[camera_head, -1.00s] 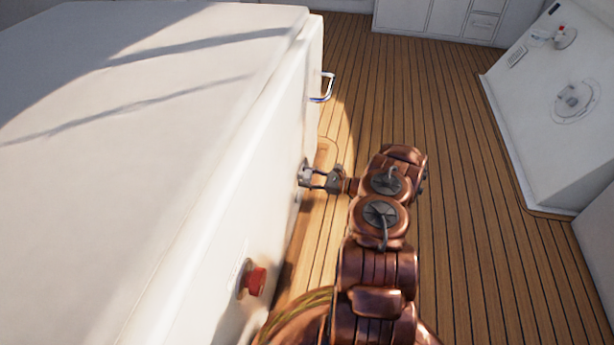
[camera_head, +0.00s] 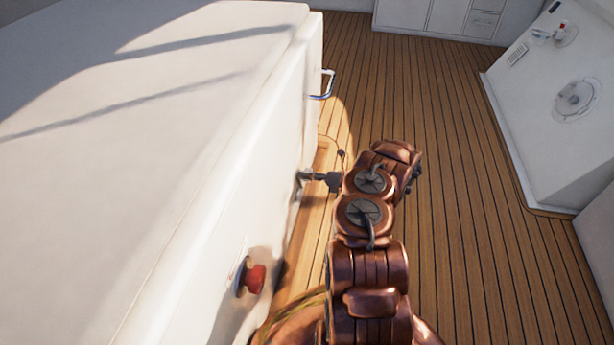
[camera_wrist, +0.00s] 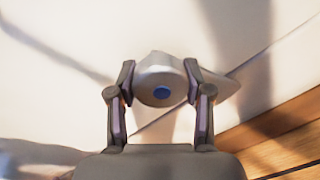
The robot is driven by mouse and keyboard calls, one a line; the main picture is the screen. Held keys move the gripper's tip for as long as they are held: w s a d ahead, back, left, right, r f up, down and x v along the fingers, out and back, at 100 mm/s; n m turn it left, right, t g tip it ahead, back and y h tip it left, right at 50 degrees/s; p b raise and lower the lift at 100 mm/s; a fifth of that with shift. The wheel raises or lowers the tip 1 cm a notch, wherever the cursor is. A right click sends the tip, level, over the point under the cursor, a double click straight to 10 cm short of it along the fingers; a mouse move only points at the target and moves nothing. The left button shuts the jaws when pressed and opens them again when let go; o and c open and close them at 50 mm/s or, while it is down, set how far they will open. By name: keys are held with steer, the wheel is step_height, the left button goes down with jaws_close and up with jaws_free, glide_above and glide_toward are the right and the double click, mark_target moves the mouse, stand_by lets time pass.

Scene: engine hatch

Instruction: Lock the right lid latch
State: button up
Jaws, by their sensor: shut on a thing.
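The latch (camera_wrist: 160,75) is a silvery metal knob with a blue round centre, set on the white side wall of the hatch. In the wrist view it sits between my gripper's two fingers (camera_wrist: 161,85), which close on it from left and right. In the head view my gripper (camera_head: 306,176) reaches left to the white wall, and the latch there is too small and covered to make out. I cannot tell from these views whether the latch is locked. The white hatch lid (camera_head: 120,110) lies flat and closed at the left.
A red button (camera_head: 254,278) sticks out of the same wall, nearer to me. A metal handle (camera_head: 324,84) stands out from the wall farther off. The plank floor (camera_head: 465,200) is clear to the right, up to a white console (camera_head: 560,110).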

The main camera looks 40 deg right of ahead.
steer(key=shift+m, duration=1.9)
steer(key=o, duration=1.2)
steer(key=v, duration=1.2)
steer(key=shift+d, duration=0.15)
steer(key=shift+w, duration=0.1)
